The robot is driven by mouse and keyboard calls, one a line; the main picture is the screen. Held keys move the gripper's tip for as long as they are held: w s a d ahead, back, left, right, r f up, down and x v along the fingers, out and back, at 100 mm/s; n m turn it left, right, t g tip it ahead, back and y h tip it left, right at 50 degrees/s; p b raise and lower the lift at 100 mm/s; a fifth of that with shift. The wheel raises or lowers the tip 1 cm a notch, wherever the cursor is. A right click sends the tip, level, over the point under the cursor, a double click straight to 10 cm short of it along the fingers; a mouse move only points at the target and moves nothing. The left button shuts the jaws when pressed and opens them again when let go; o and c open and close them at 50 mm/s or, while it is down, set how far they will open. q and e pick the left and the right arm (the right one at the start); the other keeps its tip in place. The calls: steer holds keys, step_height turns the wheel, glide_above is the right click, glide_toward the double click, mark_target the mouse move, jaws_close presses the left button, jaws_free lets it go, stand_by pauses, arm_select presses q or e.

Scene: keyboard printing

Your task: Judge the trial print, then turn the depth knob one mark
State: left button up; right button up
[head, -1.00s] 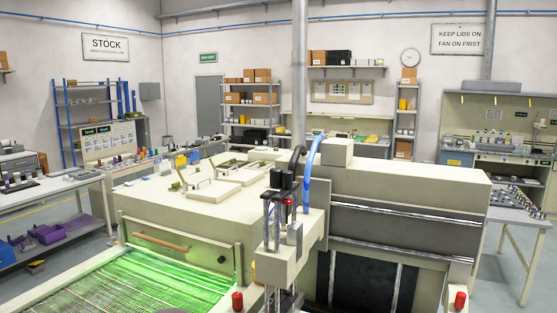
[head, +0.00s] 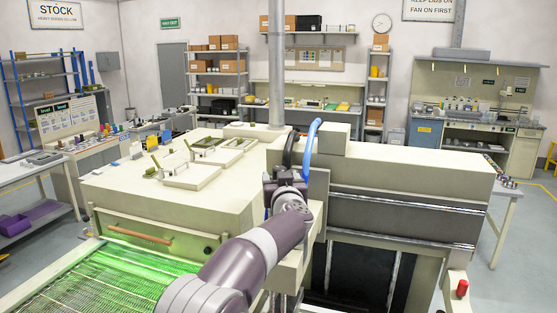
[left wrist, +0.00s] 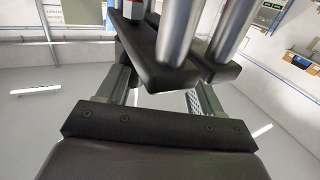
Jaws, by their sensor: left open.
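My left arm rises from the bottom of the head view. Its wrist end (head: 290,192) is at the pale upright unit with a blue hose, and the jaws cannot be made out there. In the left wrist view my left gripper (left wrist: 165,90) is open, its grey fingers apart. Black plates with metal rods (left wrist: 180,45) are close beyond the fingers; I cannot tell whether they touch. A small dark knob (head: 207,251) is on the front panel of the cream machine (head: 130,190). I cannot tell whether it is the depth knob. No trial print can be made out. My right gripper is not in view.
A green-lit mesh bed (head: 110,280) runs out from the machine at lower left. A red button (head: 462,289) stands at lower right. A vertical pipe (head: 276,70) rises behind the machine. Benches and shelves line the walls, with open floor at right.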

arm_select(q)
steer(key=w+p, duration=0.2)
steer(key=w, duration=0.1)
steer(key=w+p, duration=0.1)
steer(key=shift+w+a+r, duration=0.15)
steer(key=shift+a+r, duration=0.1)
steer(key=shift+a, duration=0.1)
steer(key=shift+d, duration=0.3)
steer(key=shift+w+a+f, duration=0.25)
steer(key=shift+w, duration=0.05)
steer(key=shift+w+a, duration=0.1)
steer(key=c, duration=0.9)
steer(key=shift+d, duration=0.2)
steer(key=shift+c, duration=0.3)
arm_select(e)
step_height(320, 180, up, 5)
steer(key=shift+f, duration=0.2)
